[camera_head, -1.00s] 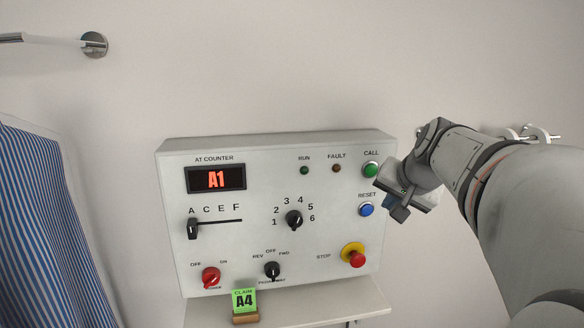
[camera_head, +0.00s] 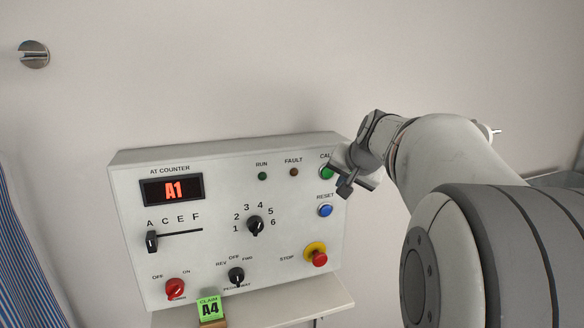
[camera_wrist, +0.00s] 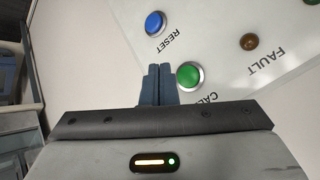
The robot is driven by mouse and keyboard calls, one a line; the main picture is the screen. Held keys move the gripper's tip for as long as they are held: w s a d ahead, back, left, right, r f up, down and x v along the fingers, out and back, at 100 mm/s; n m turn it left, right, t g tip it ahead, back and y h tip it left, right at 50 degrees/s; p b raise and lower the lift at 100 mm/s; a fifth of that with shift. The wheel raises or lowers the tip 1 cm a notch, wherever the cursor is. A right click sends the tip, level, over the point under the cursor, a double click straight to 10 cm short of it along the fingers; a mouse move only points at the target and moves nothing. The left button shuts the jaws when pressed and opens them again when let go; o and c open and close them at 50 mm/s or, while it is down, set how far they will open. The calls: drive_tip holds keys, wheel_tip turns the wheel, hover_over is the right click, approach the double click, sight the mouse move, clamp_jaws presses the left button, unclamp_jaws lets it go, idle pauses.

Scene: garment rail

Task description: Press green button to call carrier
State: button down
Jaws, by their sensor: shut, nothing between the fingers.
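My gripper (camera_head: 344,190) is at the panel's right edge, close to the button. In the wrist view the green button (camera_wrist: 190,75) shows just right of the closed fingertips (camera_wrist: 158,68). My gripper is shut and empty. I cannot tell whether the fingers touch the panel. The display (camera_head: 172,190) reads A1.
The blue RESET button (camera_head: 325,210) lies just below CALL, and the red STOP knob (camera_head: 319,258) lower down. A green A4 claim tag (camera_head: 209,308) stands on the shelf (camera_head: 290,302). A striped garment (camera_head: 25,270) hangs at the left.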

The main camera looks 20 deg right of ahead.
sight(328, 172)
drive_tip(key=shift+w+p, duration=0.45)
drive_tip(key=shift+w, duration=1.4)
drive_tip(key=shift+w+a, duration=0.1)
idle(0.6)
drive_tip(key=shift+w, duration=0.3)
